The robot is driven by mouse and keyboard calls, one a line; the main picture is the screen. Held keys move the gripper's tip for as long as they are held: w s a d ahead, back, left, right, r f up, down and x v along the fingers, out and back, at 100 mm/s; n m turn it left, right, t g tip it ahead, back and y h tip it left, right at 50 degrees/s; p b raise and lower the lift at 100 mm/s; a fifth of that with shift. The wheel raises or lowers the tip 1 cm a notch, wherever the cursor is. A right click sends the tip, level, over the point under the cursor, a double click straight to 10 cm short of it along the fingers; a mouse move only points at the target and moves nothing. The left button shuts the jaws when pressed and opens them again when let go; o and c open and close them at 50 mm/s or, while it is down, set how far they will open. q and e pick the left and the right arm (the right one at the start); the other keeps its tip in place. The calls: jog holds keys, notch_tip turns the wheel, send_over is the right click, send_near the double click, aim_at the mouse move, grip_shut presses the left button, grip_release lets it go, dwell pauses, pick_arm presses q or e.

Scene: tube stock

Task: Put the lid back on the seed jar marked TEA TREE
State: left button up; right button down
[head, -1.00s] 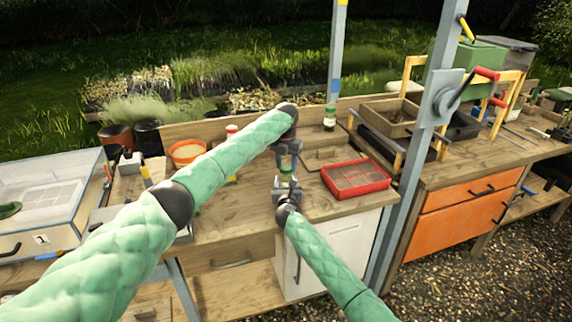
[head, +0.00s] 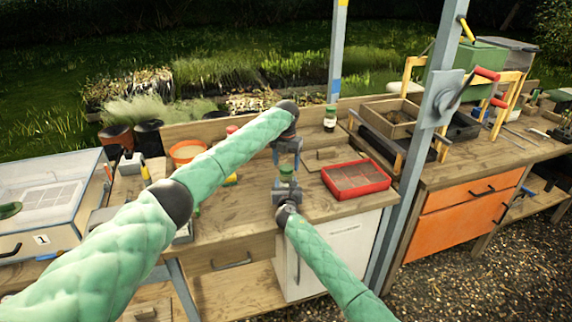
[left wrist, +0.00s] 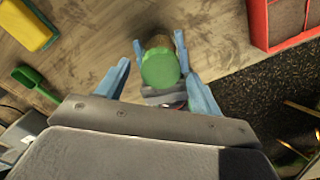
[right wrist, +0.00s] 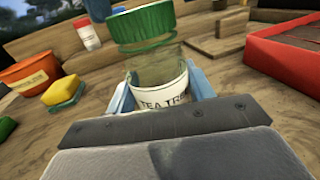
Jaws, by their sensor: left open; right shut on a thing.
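The seed jar (right wrist: 160,75) is clear glass with a white label, of which "TEA" and part of a second word can be read. My left gripper (head: 287,158) is open just above the lid. In the left wrist view the lid (left wrist: 160,69) lies between the spread left fingers, touching neither.
A red tray (head: 356,178) is right of the jar. An orange pot (head: 187,152), a yellow sponge (right wrist: 62,85) and a red-capped jar (right wrist: 87,34) stand to the left. Another labelled jar (head: 330,119) stands at the bench's back. A metal post (head: 410,170) rises on the right.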

pick_arm(q)
jog(key=shift+r, duration=1.7)
jog(key=shift+c, duration=0.4)
